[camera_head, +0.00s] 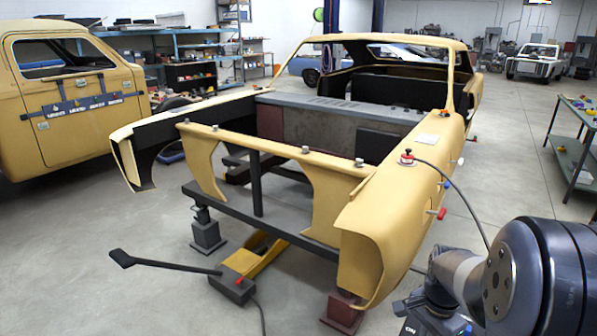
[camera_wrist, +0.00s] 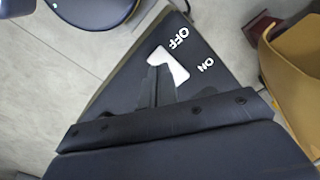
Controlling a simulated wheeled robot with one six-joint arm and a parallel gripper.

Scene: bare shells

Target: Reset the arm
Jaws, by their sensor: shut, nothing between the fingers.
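My arm (camera_head: 500,272) reaches in from the lower right corner in the head view, close to the front fender of the yellow car shell. The fingers of my gripper are not clearly seen there. In the wrist view my gripper (camera_wrist: 158,82) is a dark shape in the middle; it is shut, with nothing held. Below it lies a dark panel marked OFF and ON, with a white patch; it looks like part of my own body.
The yellow car shell (camera_head: 405,193) fills the middle, on dark stands (camera_head: 207,236). A black pedal box (camera_head: 231,288) lies on the floor in front. Another yellow shell (camera_head: 70,130) stands left, a workbench (camera_head: 571,150) right. Open floor lies between shell and workbench.

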